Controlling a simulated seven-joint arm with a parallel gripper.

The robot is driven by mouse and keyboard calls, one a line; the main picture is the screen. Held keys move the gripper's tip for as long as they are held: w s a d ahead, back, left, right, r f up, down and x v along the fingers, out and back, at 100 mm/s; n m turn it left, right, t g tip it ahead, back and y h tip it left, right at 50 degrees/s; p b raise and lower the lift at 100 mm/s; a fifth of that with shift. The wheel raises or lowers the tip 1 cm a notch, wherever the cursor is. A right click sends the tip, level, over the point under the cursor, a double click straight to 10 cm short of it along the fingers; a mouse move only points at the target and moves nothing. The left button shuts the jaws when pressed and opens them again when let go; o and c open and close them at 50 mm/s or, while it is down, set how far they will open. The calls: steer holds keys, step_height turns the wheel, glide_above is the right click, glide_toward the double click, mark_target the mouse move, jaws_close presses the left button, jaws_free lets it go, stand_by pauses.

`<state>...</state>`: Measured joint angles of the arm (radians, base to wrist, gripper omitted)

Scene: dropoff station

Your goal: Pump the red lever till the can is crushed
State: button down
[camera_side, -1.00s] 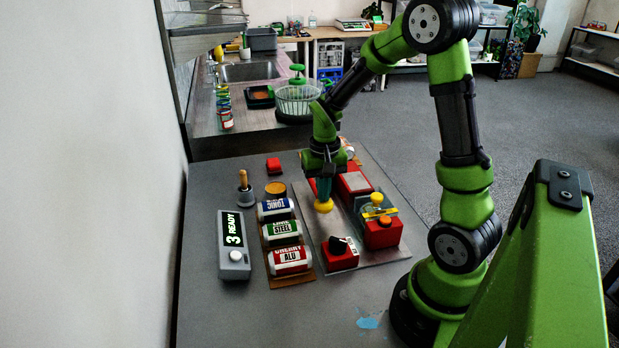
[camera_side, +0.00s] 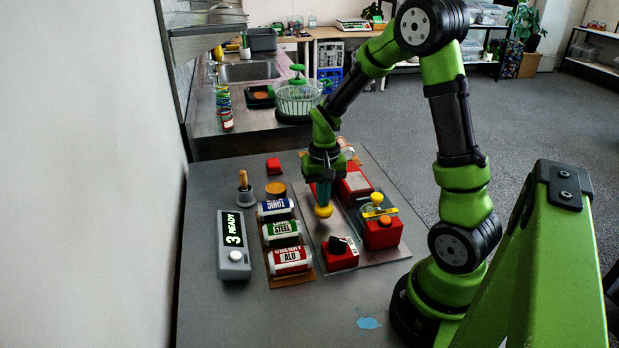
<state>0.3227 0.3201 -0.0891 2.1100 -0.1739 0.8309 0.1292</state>
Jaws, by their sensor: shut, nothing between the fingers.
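My gripper (camera_side: 323,192) points down, shut, at the red machine on the grey plate. A yellow knob (camera_side: 323,212) is directly under the fingertips and seems to touch them. It looks like the lever's end, but the red lever itself is mostly hidden by my gripper. The red machine body (camera_side: 354,182) shows just right of the gripper. Three cans lie on their sides on a brown tray (camera_side: 292,281): the blue-white TONIC can (camera_side: 276,209), the green LIME STEEL can (camera_side: 282,233) and the red CHERRY ALU can (camera_side: 290,260). I cannot see a can inside the machine.
A grey box (camera_side: 234,258) reads "3 READY". A red box with a black knob (camera_side: 340,253) and a red box with yellow and orange parts (camera_side: 382,231) stand on the plate. The table's front left is clear.

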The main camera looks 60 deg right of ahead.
steer(key=r, duration=0.6)
steer(key=shift+w+d+r, duration=0.2)
steer(key=shift+w+d, duration=0.05)
steer(key=shift+d, duration=0.05)
steer(key=shift+f, duration=0.1)
steer(key=shift+s+a+f, duration=0.15)
steer(key=shift+f, duration=0.5)
steer(key=shift+s+a+f, duration=0.1)
steer(key=shift+a+f, duration=0.05)
steer(key=shift+f, duration=0.55)
steer(key=shift+s+f, duration=0.1)
steer(key=shift+f, duration=0.5)
steer(key=shift+a+f, duration=0.1)
steer(key=shift+f, duration=0.55)
